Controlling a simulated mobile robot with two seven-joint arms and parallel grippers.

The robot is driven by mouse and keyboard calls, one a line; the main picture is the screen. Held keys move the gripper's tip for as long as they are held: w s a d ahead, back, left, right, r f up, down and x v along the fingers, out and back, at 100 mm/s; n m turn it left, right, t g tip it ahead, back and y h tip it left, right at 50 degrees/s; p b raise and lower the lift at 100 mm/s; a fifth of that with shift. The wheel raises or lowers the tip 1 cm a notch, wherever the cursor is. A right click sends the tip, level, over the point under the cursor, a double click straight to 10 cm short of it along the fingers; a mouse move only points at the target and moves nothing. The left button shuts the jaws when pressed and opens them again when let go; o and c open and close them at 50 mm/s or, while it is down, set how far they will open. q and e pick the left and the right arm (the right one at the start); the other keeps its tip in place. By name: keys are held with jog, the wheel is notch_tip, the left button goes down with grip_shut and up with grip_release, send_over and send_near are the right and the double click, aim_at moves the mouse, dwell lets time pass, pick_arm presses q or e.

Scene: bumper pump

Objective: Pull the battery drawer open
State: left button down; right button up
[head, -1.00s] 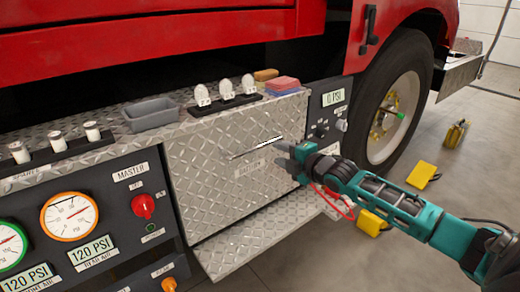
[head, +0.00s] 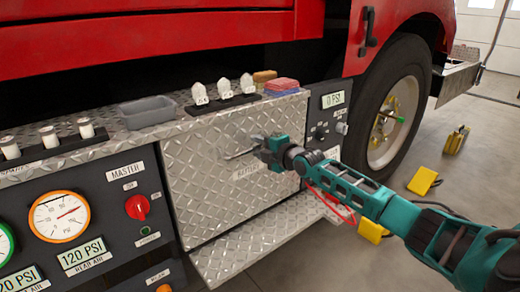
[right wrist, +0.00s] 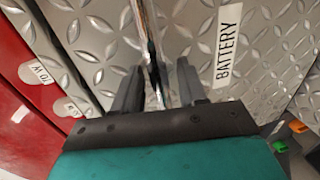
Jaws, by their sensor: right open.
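The battery drawer (head: 205,195) has a silver diamond-plate front and looks shut in the side of the truck. Its thin bar handle (head: 236,154) sits high on the front, above the BATTERY label (head: 246,170). My right gripper (head: 262,149) is at the right part of the handle and hides that part in the head view. In the right wrist view, the open fingers (right wrist: 158,88) stand on either side of the handle bar (right wrist: 150,40), with gaps visible. The BATTERY label (right wrist: 227,45) is right of the fingers there. My left gripper is not in view.
A diamond-plate step (head: 260,240) juts out below the drawer. A grey tray (head: 147,111), white numbered pieces and sponges (head: 281,86) lie on the ledge above. A gauge panel (head: 95,200) is at left, and a wheel (head: 392,110) and yellow chocks (head: 423,181) at right.

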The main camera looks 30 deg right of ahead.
grip_shut()
dwell(0.3)
dwell(0.3)
